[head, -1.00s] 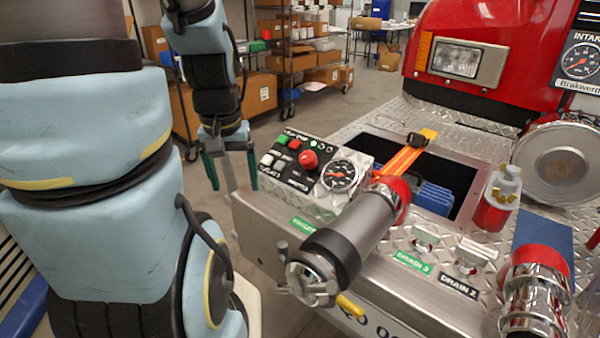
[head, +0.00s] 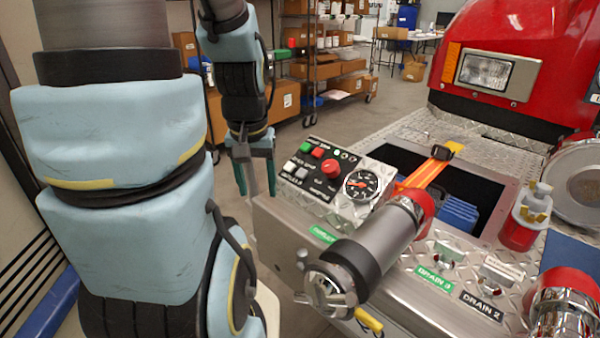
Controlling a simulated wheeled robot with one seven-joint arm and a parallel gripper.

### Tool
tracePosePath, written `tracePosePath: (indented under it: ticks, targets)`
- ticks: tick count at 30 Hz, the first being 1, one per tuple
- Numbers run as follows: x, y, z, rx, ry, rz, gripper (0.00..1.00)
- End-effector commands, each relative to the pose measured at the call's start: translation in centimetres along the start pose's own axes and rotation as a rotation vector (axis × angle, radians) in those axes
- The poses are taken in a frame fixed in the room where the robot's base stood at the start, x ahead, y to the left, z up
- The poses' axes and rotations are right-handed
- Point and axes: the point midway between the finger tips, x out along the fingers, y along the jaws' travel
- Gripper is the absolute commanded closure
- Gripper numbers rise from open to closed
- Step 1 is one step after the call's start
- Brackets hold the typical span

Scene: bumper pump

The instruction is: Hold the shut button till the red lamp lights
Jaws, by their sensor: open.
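The control panel (head: 322,192) sits on the bumper's left corner, right of my gripper. It carries a green button (head: 305,148), a red square button (head: 318,152), a red mushroom knob (head: 331,168) and pale buttons (head: 302,174) on black plates. The small lettering is too blurred to tell which button is marked shut. Small round lamps (head: 337,152) are at the panel's far edge; I cannot make out a lit red one. My gripper (head: 256,180) points down with its green-tipped fingers apart. It is open, empty and left of the panel, apart from the buttons.
A round gauge (head: 361,184) is beside the buttons. A large grey nozzle (head: 375,247) with a red collar juts over the front edge. An open bin with an orange strap (head: 425,175) lies behind. Shelves with boxes (head: 325,65) stand at the back.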

Motion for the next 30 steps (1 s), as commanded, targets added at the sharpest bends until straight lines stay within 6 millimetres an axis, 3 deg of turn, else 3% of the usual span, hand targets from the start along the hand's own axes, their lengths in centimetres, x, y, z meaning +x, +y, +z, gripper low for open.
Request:
tracePosePath:
  ticks: [2, 15, 30]
  targets:
    - [0.00, 0.00, 0.00, 0.000, 0.000, 0.000, 0.49]
    - [0.00, 0.00, 0.00, 0.000, 0.000, 0.000, 0.99]
    - [0.00, 0.00, 0.00, 0.000, 0.000, 0.000, 1.00]
